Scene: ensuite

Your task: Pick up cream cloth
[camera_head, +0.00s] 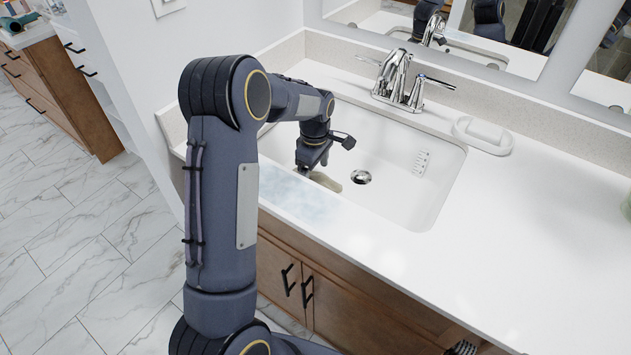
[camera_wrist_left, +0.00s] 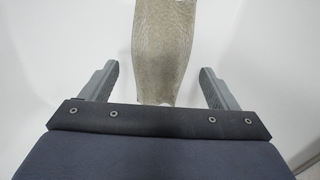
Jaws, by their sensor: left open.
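The cream cloth (camera_head: 326,181) lies in the white sink basin (camera_head: 400,195), left of the drain, partly hidden by my left gripper in the head view. In the left wrist view the cloth (camera_wrist_left: 163,50) is a beige, woven-looking strip that reaches between my fingers. My left gripper (camera_head: 312,168) is down in the basin, right at the cloth. Its two fingers (camera_wrist_left: 158,85) are apart, one on each side of the cloth, with a gap on both sides. My right gripper is not in view.
A chrome faucet (camera_head: 398,80) stands behind the basin. A white soap dish (camera_head: 482,135) sits on the counter (camera_head: 530,230) to the right. A bluish smear (camera_head: 300,200) marks the basin's front rim. The basin walls surround the gripper. The counter at right is mostly clear.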

